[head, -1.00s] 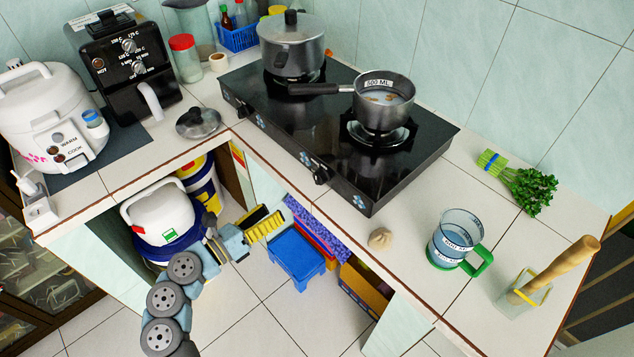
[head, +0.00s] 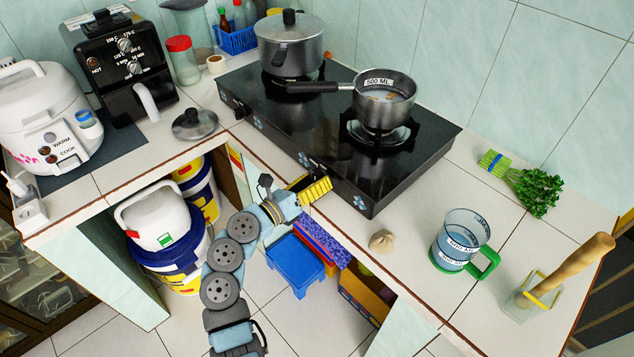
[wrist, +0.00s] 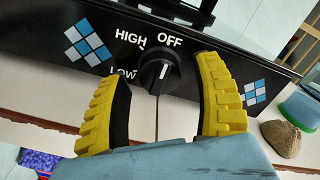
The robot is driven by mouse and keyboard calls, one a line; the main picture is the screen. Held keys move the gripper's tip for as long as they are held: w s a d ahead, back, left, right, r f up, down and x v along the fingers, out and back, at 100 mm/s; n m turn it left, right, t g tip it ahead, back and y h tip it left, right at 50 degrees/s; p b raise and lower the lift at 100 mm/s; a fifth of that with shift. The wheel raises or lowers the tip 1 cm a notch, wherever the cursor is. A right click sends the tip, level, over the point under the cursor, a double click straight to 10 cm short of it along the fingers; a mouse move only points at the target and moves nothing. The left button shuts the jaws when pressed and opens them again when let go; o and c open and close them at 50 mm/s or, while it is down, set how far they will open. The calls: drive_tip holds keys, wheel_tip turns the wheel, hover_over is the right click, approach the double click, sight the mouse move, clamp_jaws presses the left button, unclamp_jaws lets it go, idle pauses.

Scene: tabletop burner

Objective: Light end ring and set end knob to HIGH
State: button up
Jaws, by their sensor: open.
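The black two-ring stove (head: 290,130) stands on the counter. The end ring (head: 350,140) is under the small 500 ML saucepan (head: 385,105); I see no flame there. In the wrist view the end knob (wrist: 157,76) is black, with its white mark toward OFF. HIGH and LOW are printed to its left. My gripper (wrist: 160,72) is open, with a yellow-padded finger on each side of the knob, not visibly gripping it. In the head view my gripper (head: 309,186) is at the stove's front edge and largely hides this knob.
A lidded pot (head: 290,48) sits on the other ring, with its own knob (head: 240,112) at the front.

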drive_tip(key=shift+w+d, duration=0.1)
drive_tip(key=shift+d, duration=0.05)
drive_tip(key=c, duration=1.2)
drive_tip(key=shift+p, duration=0.3)
drive_tip(key=shift+r+n+p, duration=0.3)
drive_tip(key=shift+n+p, duration=0.5)
drive_tip(key=shift+p, duration=0.45)
drive_tip(key=n+p, duration=0.4)
drive_tip(key=p, duration=0.1)
drive_tip(key=shift+r+p, duration=0.1)
drive_tip(key=shift+p, duration=0.3)
drive_tip(key=n+p, duration=0.4)
clamp_jaws()
unclamp_jaws()
drive_tip(key=shift+f+n+p, duration=0.2)
drive_tip(key=shift+n+p, duration=0.65)
drive_tip(key=shift+n, duration=0.05)
drive_tip(key=shift+f, duration=0.1)
clamp_jaws()
